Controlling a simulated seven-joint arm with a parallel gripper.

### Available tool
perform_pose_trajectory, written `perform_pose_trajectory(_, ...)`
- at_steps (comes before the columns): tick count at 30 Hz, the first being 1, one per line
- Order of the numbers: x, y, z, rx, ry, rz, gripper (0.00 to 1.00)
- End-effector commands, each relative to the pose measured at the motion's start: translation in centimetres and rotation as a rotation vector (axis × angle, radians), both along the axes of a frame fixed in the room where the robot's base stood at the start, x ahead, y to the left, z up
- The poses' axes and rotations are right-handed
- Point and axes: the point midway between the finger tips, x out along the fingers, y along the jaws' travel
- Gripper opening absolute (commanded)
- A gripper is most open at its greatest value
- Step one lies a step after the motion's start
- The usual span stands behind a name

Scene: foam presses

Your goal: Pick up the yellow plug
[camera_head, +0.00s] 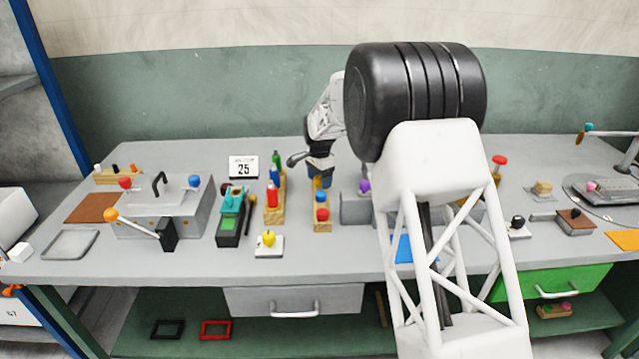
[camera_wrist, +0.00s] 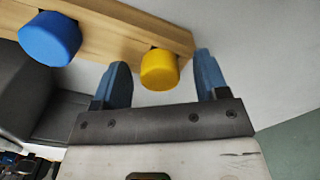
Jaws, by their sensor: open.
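The yellow plug (camera_wrist: 159,72) is a short round cylinder at the end of a wooden block (camera_wrist: 125,30), seen in the wrist view. My gripper (camera_wrist: 162,62) is open, with one blue finger on each side of the plug. A gap shows on both sides, and I cannot tell how deep the plug sits between the fingers. A blue plug (camera_wrist: 50,38) is on the same block, to the left. In the head view my gripper (camera_head: 320,178) is over the far end of the wooden block (camera_head: 322,227), and the yellow plug cannot be made out there.
A red plug (camera_head: 322,213) sits at the near end of the block. A wooden rack with bottles (camera_head: 272,196) stands to the left and a grey box (camera_head: 356,208) close to the right. A yellow knob on a white plate (camera_head: 268,239) is nearer the front.

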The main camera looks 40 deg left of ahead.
Motion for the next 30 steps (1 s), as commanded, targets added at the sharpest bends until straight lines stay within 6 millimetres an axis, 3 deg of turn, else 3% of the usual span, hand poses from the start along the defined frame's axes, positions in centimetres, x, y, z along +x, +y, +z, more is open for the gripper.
perform_pose_trajectory(2, 0.0, 0.0, 0.0, 0.000, 0.000, 0.000, 0.67)
perform_pose_trajectory(12, 0.0, 0.0, 0.0, 0.000, 0.000, 0.000, 0.15)
perform_pose_trajectory(23, 0.0, 0.0, 0.3, 0.000, 0.000, 0.000, 0.13)
perform_pose_trajectory(30, 0.0, 0.0, 2.3, 0.001, -0.001, 0.000, 0.13)
